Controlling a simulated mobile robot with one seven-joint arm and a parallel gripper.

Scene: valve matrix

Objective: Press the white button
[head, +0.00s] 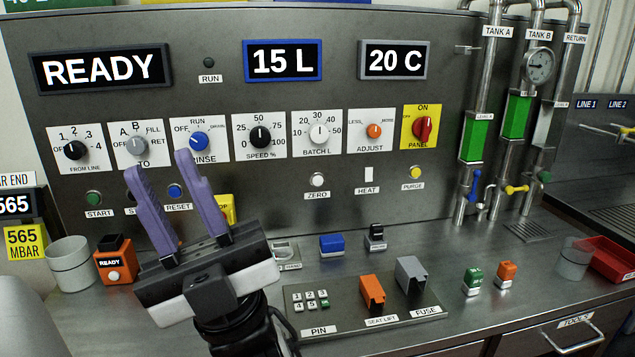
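A round white button (317,180) sits on the grey upright panel, with a label reading ZERO below it. My gripper (157,168) is in front of the panel at the left, well left of the white button and apart from it. Its two purple fingers are spread apart and point up, with nothing seen between them. The fingers cover part of the row of buttons near RESET and part of a yellow stop housing (225,210).
A yellow PURGE button (415,173) and a white HEAT rectangle (368,174) are right of the white button. Knobs sit above it. On the counter are a blue block (331,245), orange (372,291) and grey (411,273) covers. Vertical pipes (486,110) stand at the right.

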